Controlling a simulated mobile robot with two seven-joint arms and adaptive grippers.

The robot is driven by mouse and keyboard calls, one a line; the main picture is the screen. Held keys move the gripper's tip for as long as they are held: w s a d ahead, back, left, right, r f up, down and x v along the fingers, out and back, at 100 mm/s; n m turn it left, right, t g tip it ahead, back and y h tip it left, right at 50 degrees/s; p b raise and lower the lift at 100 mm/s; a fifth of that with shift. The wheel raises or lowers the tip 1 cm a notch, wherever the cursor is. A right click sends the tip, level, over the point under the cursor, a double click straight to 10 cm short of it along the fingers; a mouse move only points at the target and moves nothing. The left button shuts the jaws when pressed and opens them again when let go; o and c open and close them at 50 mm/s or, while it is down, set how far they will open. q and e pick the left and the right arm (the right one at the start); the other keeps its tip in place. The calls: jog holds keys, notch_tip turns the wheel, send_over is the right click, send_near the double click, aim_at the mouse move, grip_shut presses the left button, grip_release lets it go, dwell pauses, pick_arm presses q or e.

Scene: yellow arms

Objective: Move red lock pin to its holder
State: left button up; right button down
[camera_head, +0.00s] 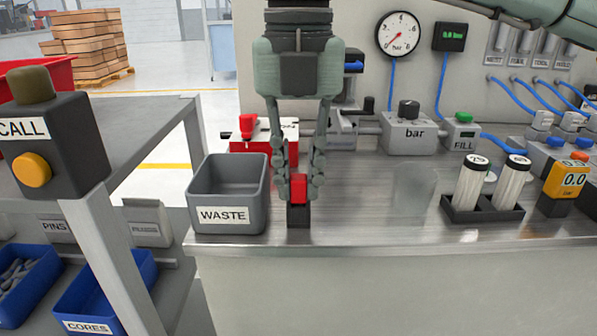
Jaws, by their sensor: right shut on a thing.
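My right gripper (299,183) points straight down at the front of the steel bench, just right of the grey WASTE bin. Its fingers are shut on the red lock pin (299,188), whose red top shows between the fingertips. A small black block (298,215), which looks like the pin's holder, stands directly below on the bench. The pin's red part meets the block's top in the picture; I cannot tell how deep it sits, as its lower end is hidden. My left gripper is not in view.
The WASTE bin (228,195) is close to the gripper's left. A red-and-white unit (262,140) with a red knob stands behind. A black rack (482,210) with two white cylinders is at the right. A gauge (398,34) hangs at the back.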

jog(key=shift+f, duration=0.15)
jog(key=c, duration=1.4)
grip_release()
jog(key=shift+o, duration=0.2)
notch_tip(320, 180, up, 9)
jog(key=p, duration=0.5)
